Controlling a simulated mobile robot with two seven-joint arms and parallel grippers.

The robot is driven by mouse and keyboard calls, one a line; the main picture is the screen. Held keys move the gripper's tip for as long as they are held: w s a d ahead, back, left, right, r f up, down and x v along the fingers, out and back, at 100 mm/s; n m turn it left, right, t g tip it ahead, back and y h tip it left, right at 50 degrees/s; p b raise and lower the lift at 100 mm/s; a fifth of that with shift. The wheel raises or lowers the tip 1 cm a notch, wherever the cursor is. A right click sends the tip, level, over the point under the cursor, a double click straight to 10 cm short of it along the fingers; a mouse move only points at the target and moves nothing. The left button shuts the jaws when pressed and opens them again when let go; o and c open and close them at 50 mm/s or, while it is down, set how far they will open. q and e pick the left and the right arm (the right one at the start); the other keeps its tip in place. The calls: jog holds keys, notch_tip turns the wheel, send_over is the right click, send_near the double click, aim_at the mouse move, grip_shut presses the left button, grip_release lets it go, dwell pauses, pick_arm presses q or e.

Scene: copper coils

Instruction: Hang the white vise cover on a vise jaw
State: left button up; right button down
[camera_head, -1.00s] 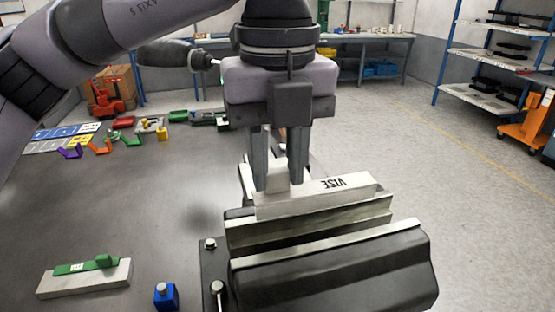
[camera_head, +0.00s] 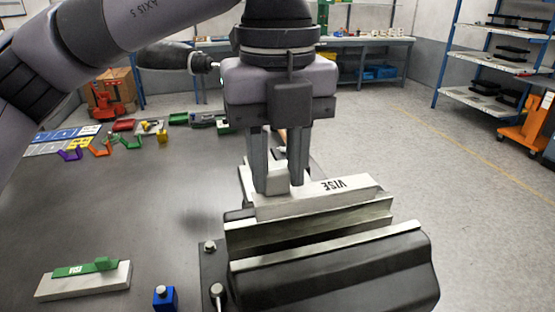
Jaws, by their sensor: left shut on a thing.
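My left gripper (camera_head: 280,190) points down and is shut on the cover's left part. The vise (camera_head: 345,270) is dark with light metal jaws and stands at the table's right front. My right gripper is not in view.
A white block with a green piece (camera_head: 85,279) and a blue block (camera_head: 165,297) lie at the front left. Several coloured parts (camera_head: 100,147) lie at the table's far left. The grey table's middle (camera_head: 150,210) is clear.

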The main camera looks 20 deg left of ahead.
pick_arm(q)
jog(key=shift+f, duration=0.2)
jog(key=shift+f+b, duration=0.35)
jog(key=shift+b, duration=0.15)
jog(key=shift+f+b, duration=0.8)
jog(key=shift+b, duration=0.25)
dwell(1.2)
jog(key=o, duration=1.1)
jog(key=shift+r, duration=0.1)
jog(key=shift+r+p, duration=3.05)
jog(key=shift+r, duration=0.95)
jog(key=shift+f, duration=0.1)
